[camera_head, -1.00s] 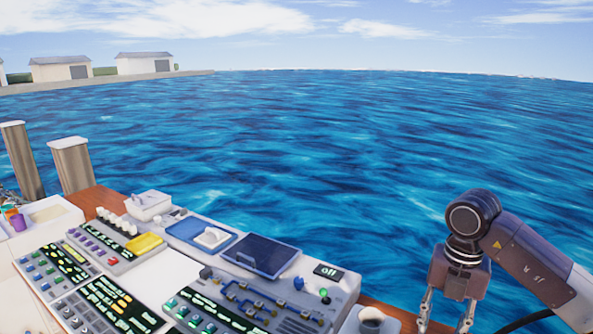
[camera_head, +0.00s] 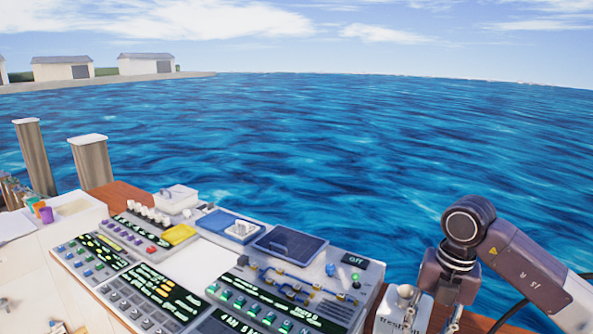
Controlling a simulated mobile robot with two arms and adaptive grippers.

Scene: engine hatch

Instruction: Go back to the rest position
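My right gripper (camera_head: 434,318) hangs downward at the lower right of the head view, below its grey wrist. Its two fingers are spread apart and I see nothing between them. It is beside the right end of the control console (camera_head: 200,262), in front of a white labelled box (camera_head: 388,320) that it partly covers. The fingertips are near the bottom edge of the view. My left gripper is not in view.
The console carries a dark blue hatch cover (camera_head: 290,243), a small display reading "off" (camera_head: 355,260), a yellow block (camera_head: 179,234) and several buttons. A white tray (camera_head: 90,208) is at the left. Open water lies beyond the wooden edge (camera_head: 120,193).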

